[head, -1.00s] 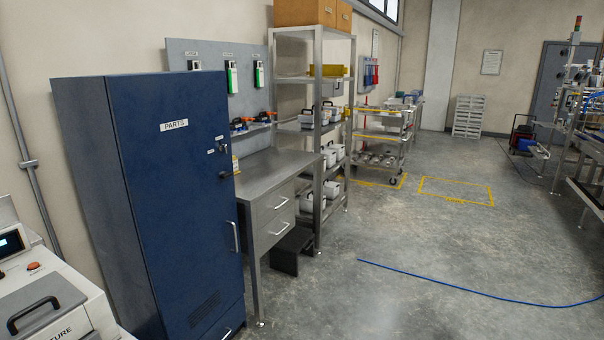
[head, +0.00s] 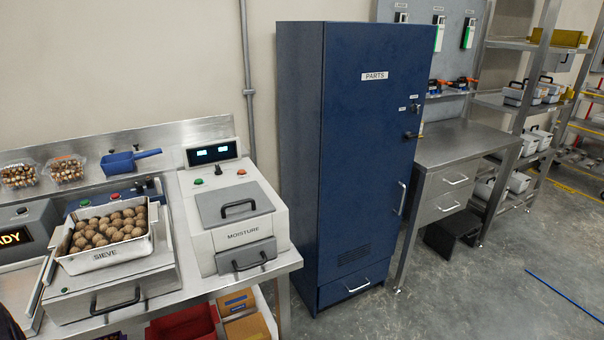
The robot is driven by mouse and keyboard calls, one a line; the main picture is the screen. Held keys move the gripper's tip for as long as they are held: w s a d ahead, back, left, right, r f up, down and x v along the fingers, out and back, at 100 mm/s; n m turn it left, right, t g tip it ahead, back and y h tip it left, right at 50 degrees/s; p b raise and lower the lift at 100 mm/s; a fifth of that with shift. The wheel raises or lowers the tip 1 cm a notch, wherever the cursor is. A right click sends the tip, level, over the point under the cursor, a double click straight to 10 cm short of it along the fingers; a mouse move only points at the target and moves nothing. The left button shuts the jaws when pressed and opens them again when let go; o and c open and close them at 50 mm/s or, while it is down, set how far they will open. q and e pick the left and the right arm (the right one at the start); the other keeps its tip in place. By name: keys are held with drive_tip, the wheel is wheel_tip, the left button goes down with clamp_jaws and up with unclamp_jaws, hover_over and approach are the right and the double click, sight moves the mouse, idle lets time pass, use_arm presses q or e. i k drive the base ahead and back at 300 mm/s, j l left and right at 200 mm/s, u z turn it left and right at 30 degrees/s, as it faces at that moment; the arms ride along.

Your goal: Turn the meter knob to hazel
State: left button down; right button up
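The moisture meter (head: 238,215) is a white machine labelled MOISTURE on the bench at the left of the head view. It has a grey lid with a black handle, a front drawer with a black handle, and a small lit display (head: 212,153) on top. Below the display sit a green button (head: 198,182), an orange-red button (head: 241,172) and a small dark part (head: 218,169) that may be the knob. Its setting is too small to read. Neither of my grippers is in view.
A sieve tray (head: 66,262) of brown nuts stands left of the meter. Clear clamshells of nuts (head: 66,170) and a blue scoop (head: 128,160) sit behind it. A blue PARTS cabinet (head: 365,150) stands to the right.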

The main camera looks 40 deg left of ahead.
sight(218, 171)
drive_tip(key=u, duration=1.55)
